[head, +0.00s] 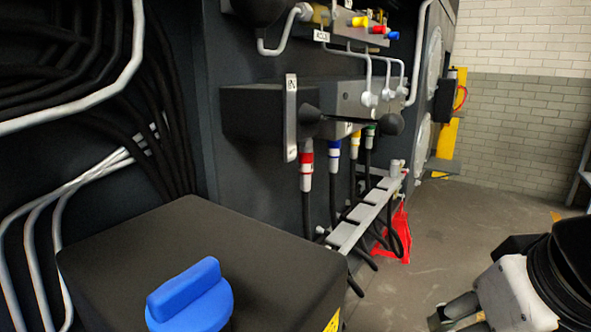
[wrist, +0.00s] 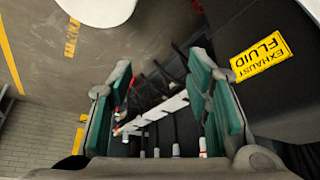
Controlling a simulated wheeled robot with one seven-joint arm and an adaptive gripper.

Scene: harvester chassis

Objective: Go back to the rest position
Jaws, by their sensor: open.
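My gripper (wrist: 158,78) is open in the wrist view, with its two green-padded fingers wide apart. Nothing is held between them. Behind the gap, at a distance, the white hose rack (wrist: 152,115) and dark hoses show. In the head view, my gripper (head: 460,312) is at the lower right edge, partly cut off, over the floor and apart from the chassis. My arm hides part of the floor there.
A dark tank (head: 190,235) with a blue cap (head: 190,297) stands at front left. Hoses with red, blue, yellow and green bands hang under a valve block (head: 345,98). The floor (head: 470,220) at right is clear.

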